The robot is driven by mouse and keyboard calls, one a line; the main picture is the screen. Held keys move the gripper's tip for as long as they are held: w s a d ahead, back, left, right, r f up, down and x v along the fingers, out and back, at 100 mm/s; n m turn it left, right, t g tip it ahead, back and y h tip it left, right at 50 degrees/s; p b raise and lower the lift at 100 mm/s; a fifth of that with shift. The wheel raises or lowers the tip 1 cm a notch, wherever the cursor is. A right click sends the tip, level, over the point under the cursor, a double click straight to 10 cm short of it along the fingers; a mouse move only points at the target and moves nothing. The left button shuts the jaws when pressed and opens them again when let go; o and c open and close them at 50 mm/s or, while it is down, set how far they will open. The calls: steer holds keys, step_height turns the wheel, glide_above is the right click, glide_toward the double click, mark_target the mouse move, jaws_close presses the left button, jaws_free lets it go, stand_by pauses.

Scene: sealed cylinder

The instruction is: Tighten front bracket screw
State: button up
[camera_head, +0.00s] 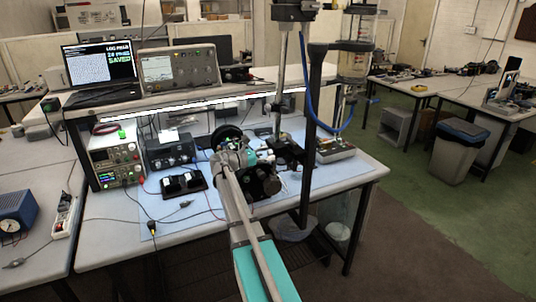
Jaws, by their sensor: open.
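A dark upright stand (312,130) rises from the right part of the blue-matted workbench. A slim metal cylinder (279,85) hangs upright beside it, under a dark head block at the top edge. A black bracket (288,151) sits around the cylinder's lower part. I cannot make out the front bracket screw at this size. My teal and grey arm reaches up from the bottom middle over the bench. My gripper (268,154) is at its far end, just left of the bracket. It is open, but its fingertips are hard to separate from the clutter. I cannot tell whether it touches the bracket.
A power supply (116,166), a black unit (168,150) and a dark tray (183,182) stand left on the bench. A small grey device (335,149) lies right of the stand. A blue hose (340,128) loops there. The bench's front left is mostly clear except for leads.

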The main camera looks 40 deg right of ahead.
jaws_close()
steer(key=shift+d, duration=0.15)
stand_by(0.4)
